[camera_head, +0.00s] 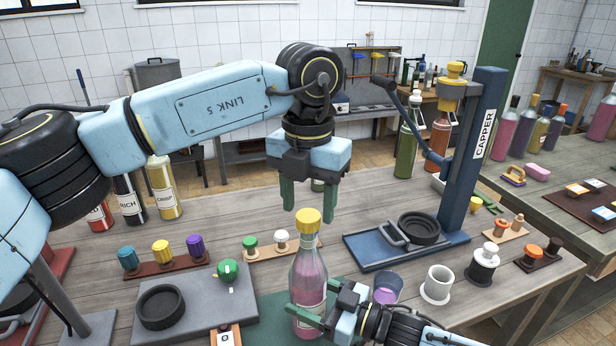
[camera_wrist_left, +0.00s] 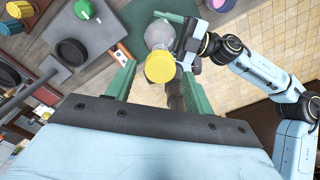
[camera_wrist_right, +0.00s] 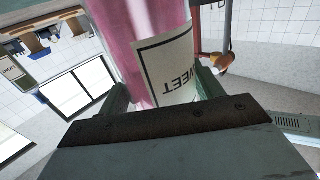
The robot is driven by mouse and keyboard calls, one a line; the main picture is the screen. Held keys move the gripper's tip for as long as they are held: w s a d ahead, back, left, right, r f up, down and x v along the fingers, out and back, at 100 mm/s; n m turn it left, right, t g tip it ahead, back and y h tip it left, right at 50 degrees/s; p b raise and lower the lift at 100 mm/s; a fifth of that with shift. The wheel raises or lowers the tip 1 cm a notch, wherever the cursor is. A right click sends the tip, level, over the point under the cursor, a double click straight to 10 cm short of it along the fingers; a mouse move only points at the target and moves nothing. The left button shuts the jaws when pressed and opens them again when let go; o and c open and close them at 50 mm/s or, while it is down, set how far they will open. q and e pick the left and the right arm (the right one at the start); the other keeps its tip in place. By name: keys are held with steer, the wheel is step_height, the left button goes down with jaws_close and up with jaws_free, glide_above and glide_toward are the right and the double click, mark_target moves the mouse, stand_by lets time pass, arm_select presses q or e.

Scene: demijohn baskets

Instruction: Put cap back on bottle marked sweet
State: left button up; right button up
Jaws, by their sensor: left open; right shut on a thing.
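The bottle marked SWEET (camera_head: 308,272) holds pink liquid and stands upright at the front of the table. Its label, reading "EET" in part, shows in the right wrist view (camera_wrist_right: 168,65). A yellow cap (camera_head: 308,221) sits on top of its neck; I cannot tell how firmly it is seated. The cap also shows in the left wrist view (camera_wrist_left: 160,68). My right gripper (camera_head: 310,302) is shut on the bottle's lower body. My left gripper (camera_head: 308,203) points down just above the cap, open and empty, its fingers apart on either side in the left wrist view.
A blue capper press (camera_head: 458,160) stands at the right. A grey board with a black ring (camera_head: 160,307) and green knob (camera_head: 228,271) lies at the left. Several coloured caps sit on wooden strips (camera_head: 165,268). A cup (camera_head: 387,287) and white pot (camera_head: 437,284) stand right of the bottle.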

arm_select(q)
steer(key=shift+f, duration=1)
steer(key=c, duration=1)
steer(key=m, duration=0.8)
steer(key=o, duration=1.2)
steer(key=shift+c, duration=0.2)
